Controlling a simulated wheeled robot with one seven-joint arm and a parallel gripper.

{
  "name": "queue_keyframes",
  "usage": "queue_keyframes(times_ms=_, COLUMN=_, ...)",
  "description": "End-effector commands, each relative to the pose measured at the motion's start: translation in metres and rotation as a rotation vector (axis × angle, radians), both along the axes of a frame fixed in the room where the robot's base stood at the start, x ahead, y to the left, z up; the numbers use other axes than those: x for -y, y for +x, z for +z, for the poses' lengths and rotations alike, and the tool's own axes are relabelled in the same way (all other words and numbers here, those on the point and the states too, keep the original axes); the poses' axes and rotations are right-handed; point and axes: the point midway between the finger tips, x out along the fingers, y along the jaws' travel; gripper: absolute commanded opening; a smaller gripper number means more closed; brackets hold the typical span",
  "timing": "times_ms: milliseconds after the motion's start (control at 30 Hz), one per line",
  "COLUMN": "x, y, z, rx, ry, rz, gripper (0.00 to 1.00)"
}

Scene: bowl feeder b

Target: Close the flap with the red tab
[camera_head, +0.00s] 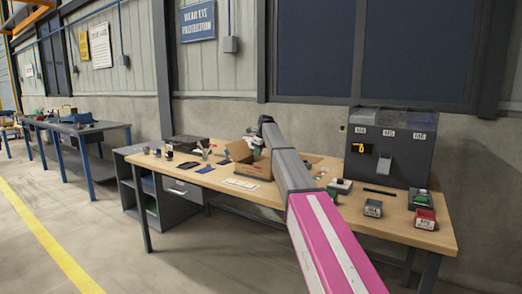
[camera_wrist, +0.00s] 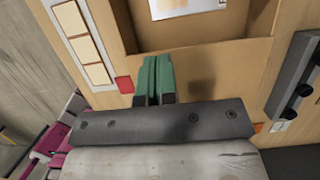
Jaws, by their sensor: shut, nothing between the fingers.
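The open cardboard box (camera_head: 253,168) stands on the workbench in the head view, with one flap raised at its left. In the wrist view the box's opening is at the top, and a pale printed item (camera_wrist: 185,8) lies inside. The red tab (camera_wrist: 124,84) shows just left of my fingers, beside a tan cardboard panel (camera_wrist: 215,75) that looks like a flap. My gripper (camera_wrist: 154,60) is shut, its green fingers together and empty, over that panel. I cannot tell whether they touch it. In the head view my arm hides part of the box.
The workbench (camera_head: 395,225) holds small items left of the box and a dark bin unit (camera_head: 391,147) at right. In the wrist view a white-panelled strip (camera_wrist: 82,40) lies left and a dark knobbed object (camera_wrist: 296,85) lies right, both close to the box.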

Motion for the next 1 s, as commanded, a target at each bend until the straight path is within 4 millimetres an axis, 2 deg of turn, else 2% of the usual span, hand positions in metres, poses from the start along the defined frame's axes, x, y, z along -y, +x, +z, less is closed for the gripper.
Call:
queue_keyframes(times_ms=200, x=-0.007, y=0.006, z=-0.020, rx=0.000, ry=0.000, rz=0.000, gripper=0.00)
queue_keyframes(times_ms=400, x=-0.010, y=0.008, z=-0.031, rx=0.000, ry=0.000, rz=0.000, gripper=0.00)
queue_keyframes(times_ms=1000, x=-0.013, y=0.009, z=-0.042, rx=-0.001, ry=0.001, rz=0.000, gripper=0.00)
